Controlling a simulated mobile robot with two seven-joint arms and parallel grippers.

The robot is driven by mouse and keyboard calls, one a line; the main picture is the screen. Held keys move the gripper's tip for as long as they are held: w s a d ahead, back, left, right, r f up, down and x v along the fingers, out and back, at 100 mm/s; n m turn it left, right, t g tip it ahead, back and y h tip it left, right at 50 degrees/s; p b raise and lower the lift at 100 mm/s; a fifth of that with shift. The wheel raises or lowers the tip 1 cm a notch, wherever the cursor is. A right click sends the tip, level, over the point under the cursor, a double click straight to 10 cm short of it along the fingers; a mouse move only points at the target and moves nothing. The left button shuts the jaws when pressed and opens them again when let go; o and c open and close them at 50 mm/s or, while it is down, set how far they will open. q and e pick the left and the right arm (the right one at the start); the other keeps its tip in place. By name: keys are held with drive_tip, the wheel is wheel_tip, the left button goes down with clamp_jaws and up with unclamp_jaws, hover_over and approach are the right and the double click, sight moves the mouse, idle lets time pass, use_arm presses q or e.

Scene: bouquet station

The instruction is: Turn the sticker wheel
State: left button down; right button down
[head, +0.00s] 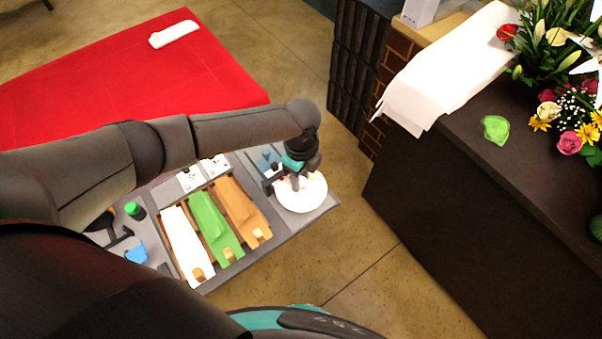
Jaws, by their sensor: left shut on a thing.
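The sticker wheel (312,197) is a white round disc at the right end of the grey station board. My left gripper (295,186) points down over the wheel's upper left part. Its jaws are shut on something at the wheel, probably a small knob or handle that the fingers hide. Part of the wheel's face is hidden under the gripper. My right gripper is not in view.
The grey board (324,209) also holds white, green (215,226) and orange strips in slots. A red-covered table (120,75) stands behind. A dark counter (450,190) with flowers and white paper (450,65) is at right.

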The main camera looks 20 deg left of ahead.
use_arm(q)
drive_tip(key=m, duration=0.3)
drive_tip(key=shift+r, duration=0.1)
drive_tip(key=m, duration=0.3)
drive_tip(key=shift+m, duration=0.3)
drive_tip(key=m, duration=0.6)
idle(0.3)
drive_tip(key=c, duration=0.8)
unclamp_jaws()
wheel_tip(320, 180, up, 15)
drive_tip(key=shift+r+p, duration=0.1)
drive_tip(key=shift+p, duration=0.3)
